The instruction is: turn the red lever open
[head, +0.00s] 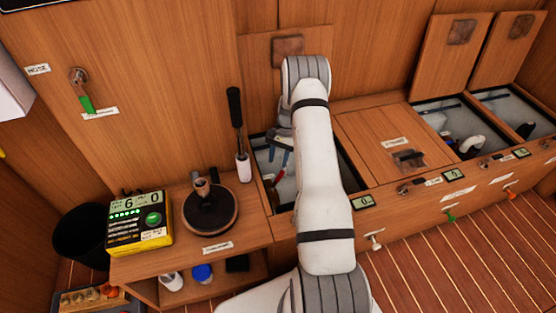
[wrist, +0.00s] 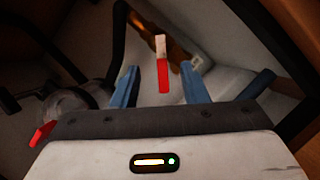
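In the wrist view a red lever (wrist: 163,80) with a pale upper end stands upright in the picture, between the two blue fingers of my gripper (wrist: 160,71). The fingers are apart, with a gap on each side of the lever; I cannot tell how far beyond the fingertips it lies. A second red handle (wrist: 42,133) shows at the lower left, partly hidden by the gripper body. In the head view my gripper (head: 282,165) reaches down into an open locker (head: 345,182).
Locker walls and dark hoses (wrist: 118,42) lie close around the gripper. A closed wooden lid (head: 375,130) is to the right, with more open lockers beyond. A black-handled tool (head: 235,108) stands at the locker's left edge, near a round black winch (head: 210,215).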

